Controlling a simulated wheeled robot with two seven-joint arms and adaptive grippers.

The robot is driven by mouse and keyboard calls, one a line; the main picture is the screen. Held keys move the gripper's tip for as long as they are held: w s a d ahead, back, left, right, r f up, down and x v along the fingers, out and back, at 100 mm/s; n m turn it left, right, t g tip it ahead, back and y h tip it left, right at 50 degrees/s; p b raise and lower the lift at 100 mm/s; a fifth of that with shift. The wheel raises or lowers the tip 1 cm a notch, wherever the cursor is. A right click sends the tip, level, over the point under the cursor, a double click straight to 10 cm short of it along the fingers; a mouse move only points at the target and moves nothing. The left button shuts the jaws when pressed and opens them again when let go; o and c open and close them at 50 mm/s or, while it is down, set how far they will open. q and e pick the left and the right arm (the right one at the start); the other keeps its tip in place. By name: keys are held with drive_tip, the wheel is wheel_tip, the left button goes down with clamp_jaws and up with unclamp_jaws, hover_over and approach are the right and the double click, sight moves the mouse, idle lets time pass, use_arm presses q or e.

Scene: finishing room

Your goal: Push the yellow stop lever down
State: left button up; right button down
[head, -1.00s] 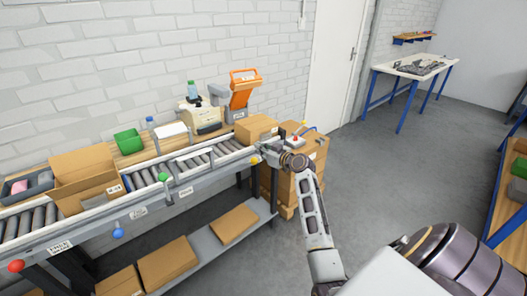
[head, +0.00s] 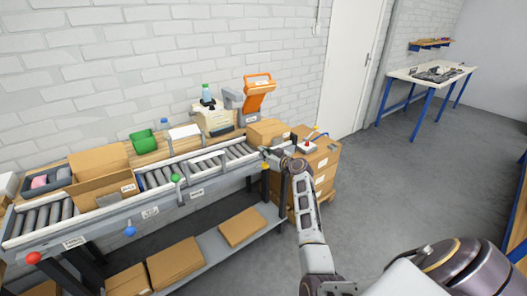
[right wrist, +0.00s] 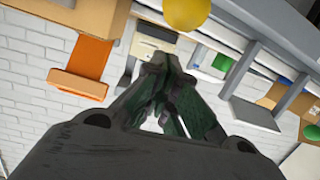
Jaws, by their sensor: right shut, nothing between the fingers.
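The yellow stop lever shows as a round yellow knob (head: 265,167) at the right end of the roller conveyor's front rail. In the right wrist view the yellow knob (right wrist: 185,12) is cut by the top edge, just beyond my fingertips. My right gripper (head: 265,153) is shut and empty. In the head view its tip appears just above the knob; I cannot tell whether they touch. The right wrist view shows its two fingers (right wrist: 160,65) meeting at the tips, apart from the knob in the picture. My left gripper is not in view.
Green (head: 176,178), blue (head: 130,231) and red (head: 33,258) knobs lie further left along the conveyor (head: 110,214). A cardboard box (head: 267,132) sits at its right end. Stacked boxes (head: 322,163) stand just right of my right gripper. Floor to the right is open.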

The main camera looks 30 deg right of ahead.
drive_tip(key=shift+s+f, duration=0.4)
drive_tip(key=shift+f, duration=0.2)
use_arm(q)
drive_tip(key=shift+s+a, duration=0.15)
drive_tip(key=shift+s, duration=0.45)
use_arm(e)
drive_tip(key=shift+s+d+f, duration=0.1)
drive_tip(key=shift+s+f, duration=0.1)
drive_tip(key=shift+f, duration=0.2)
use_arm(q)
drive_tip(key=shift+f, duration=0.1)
